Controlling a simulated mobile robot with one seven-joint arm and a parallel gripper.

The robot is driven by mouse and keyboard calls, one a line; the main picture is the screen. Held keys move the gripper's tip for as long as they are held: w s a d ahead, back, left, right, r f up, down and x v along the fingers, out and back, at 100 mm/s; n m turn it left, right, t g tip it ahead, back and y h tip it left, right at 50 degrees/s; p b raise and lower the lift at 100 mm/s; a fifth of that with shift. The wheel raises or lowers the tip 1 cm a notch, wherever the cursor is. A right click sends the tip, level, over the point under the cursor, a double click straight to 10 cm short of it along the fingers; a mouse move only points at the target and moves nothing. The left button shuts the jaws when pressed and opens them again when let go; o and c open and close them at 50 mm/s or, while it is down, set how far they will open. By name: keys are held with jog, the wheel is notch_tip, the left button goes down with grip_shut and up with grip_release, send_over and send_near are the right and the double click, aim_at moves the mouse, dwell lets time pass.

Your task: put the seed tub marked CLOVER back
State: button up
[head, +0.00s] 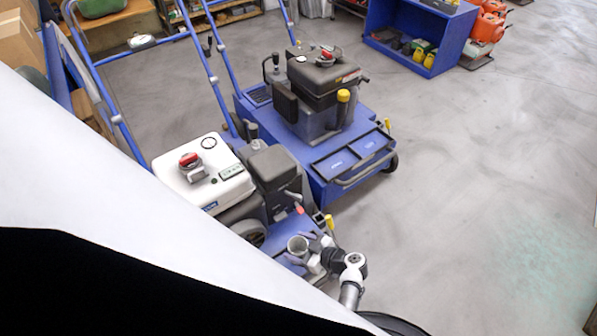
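No lettering reading CLOVER can be made out in the head view. A small grey, open-topped round cup (299,245) shows over the front of the nearer blue machine; no label on it is readable, and I cannot tell if it is a seed tub or a machine part. My arm comes up from the bottom edge, and its end, with my gripper (314,256), is close beside this cup. The fingers are too small and cluttered to tell whether they are open or shut on it.
The nearer blue machine (204,172) has a white tank; the farther blue machine (320,85) has a dark tank and two shallow front trays (352,160). A blue open shelf (452,40) with yellow items stands at the back. Grey floor is clear at right. A white-and-black shape blocks the lower left.

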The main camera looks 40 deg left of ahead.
jog(key=shift+o, duration=0.9)
jog(key=shift+r, duration=0.15)
jog(key=b+v, duration=0.1)
jog(key=v, duration=1.1)
